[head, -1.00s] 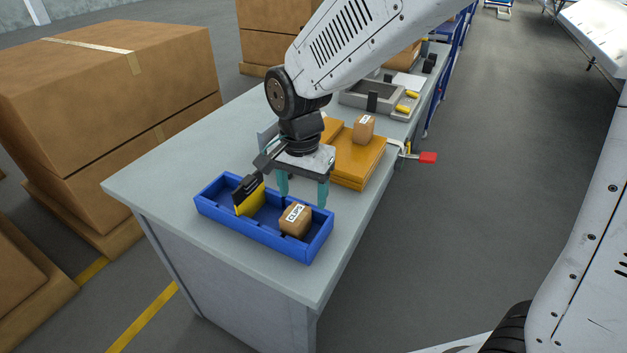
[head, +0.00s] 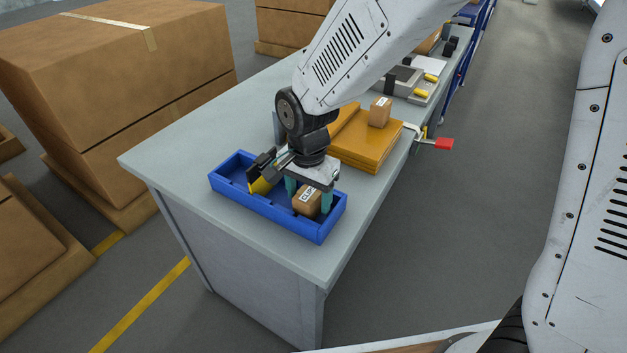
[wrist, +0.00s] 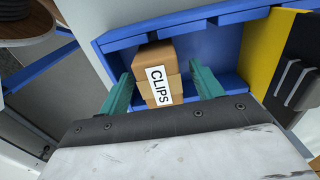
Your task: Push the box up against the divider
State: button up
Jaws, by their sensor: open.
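The box (head: 306,201) is a small brown carton with a white CLIPS label, standing in the right part of the blue tray (head: 283,222). It also shows in the wrist view (wrist: 158,60). The divider (head: 261,186) is a yellow plate across the tray, left of the box with a gap between; it shows at the right in the wrist view (wrist: 262,62). My gripper (head: 309,196) is open, its two teal fingers down in the tray on either side of the box. Whether either finger touches it I cannot tell.
A red-handled clamp (head: 443,144) sticks out at the bench's right edge. Large cardboard boxes (head: 110,90) stand at the left.

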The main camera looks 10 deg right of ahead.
jog(key=shift+f, duration=0.75)
jog(key=c, duration=1.1)
jog(key=shift+o, duration=0.2)
jog(key=shift+w+a, duration=0.25)
jog(key=shift+a, duration=0.3)
jog(key=shift+w+a, duration=1.65)
jog(key=shift+a, duration=0.1)
jog(key=shift+a, duration=0.1)
jog(key=o, duration=1.1)
jog(key=shift+a, duration=0.1)
jog(key=shift+c, duration=0.2)
